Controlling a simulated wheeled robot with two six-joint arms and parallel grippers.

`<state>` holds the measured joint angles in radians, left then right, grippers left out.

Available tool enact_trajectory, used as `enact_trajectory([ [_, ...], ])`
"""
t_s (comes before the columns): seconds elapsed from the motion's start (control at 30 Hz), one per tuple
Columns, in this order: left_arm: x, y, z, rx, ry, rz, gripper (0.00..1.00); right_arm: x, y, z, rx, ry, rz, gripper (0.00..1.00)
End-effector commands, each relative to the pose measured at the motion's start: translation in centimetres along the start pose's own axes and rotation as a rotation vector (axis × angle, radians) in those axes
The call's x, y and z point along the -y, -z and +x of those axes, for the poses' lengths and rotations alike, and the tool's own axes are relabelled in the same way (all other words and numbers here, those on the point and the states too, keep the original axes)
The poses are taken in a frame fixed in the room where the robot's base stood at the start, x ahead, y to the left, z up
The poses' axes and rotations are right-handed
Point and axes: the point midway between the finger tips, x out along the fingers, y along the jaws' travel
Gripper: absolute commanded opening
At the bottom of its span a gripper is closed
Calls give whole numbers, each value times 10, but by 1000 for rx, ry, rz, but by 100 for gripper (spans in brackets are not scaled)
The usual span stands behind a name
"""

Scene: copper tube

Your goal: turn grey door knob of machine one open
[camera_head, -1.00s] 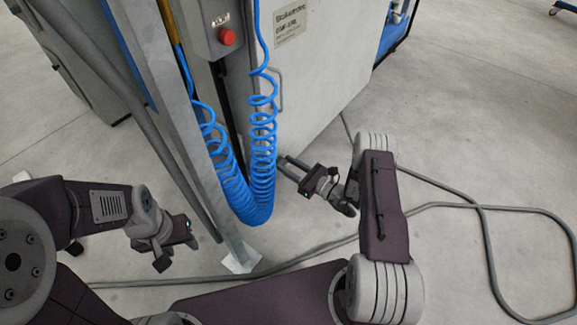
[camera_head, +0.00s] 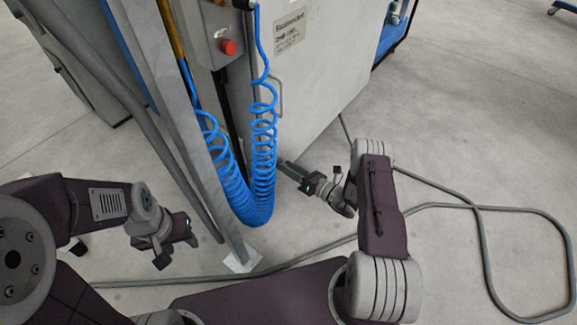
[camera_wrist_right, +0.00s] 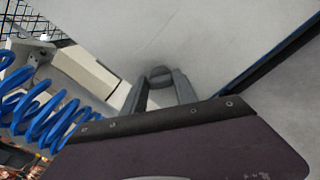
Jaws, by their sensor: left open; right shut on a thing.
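The machine's large grey door panel (camera_head: 325,65) stands at the upper middle of the head view. In the right wrist view the grey door knob (camera_wrist_right: 160,76) shows as a small dark round shape on the pale panel, between the two grey fingertips. My right gripper (camera_head: 284,167) reaches the lower part of the panel and is shut on the knob; it also shows in the right wrist view (camera_wrist_right: 161,86). In the head view the knob is hidden. My left gripper (camera_head: 194,236) is open, low at the left, apart from the machine.
A coiled blue hose (camera_head: 262,150) hangs close to the left of my right gripper. A grey post (camera_head: 200,150) stands between my two grippers. A red button (camera_head: 228,47) sits on a grey box above. A grey cable (camera_head: 480,235) lies on the otherwise clear floor at the right.

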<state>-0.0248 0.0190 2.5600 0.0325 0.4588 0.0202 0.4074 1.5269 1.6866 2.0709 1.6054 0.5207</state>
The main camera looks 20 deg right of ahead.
Motion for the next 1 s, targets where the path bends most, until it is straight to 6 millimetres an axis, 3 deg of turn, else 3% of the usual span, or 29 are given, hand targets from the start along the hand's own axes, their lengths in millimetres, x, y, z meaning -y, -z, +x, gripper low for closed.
enact_trajectory([
  [0.6,0,1,-12,0,0,0,45,3,2,0,-3,1,582,0],
  [1.0,0,1,-14,0,0,0,45,4,3,0,-2,1,873,0],
])
